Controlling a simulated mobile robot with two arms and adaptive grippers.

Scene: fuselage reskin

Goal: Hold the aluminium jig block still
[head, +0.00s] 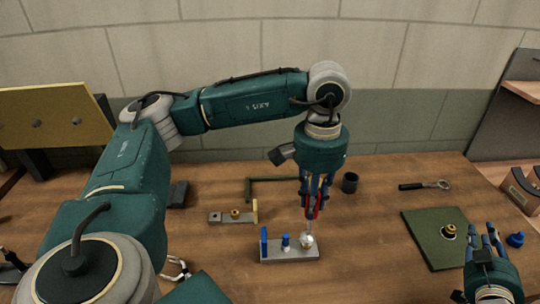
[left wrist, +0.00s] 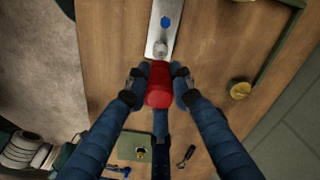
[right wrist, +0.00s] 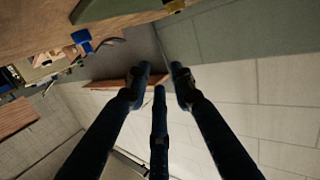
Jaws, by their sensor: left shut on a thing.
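The aluminium jig block (head: 275,255) is a flat grey bar lying on the bench at the middle front. It carries a blue upright plate, a blue peg and a silver round piece near its right end. It also shows in the left wrist view (left wrist: 158,42). My left gripper (head: 312,212) points down over the block's right end. It is shut on a red cylinder (left wrist: 159,84), whose lower end is at the silver piece; whether they are joined I cannot tell. The fingers do not touch the bar itself. My right gripper (head: 484,238) is open and empty at the right; its fingers show apart in the right wrist view (right wrist: 158,78).
Bench between block and plate is clear.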

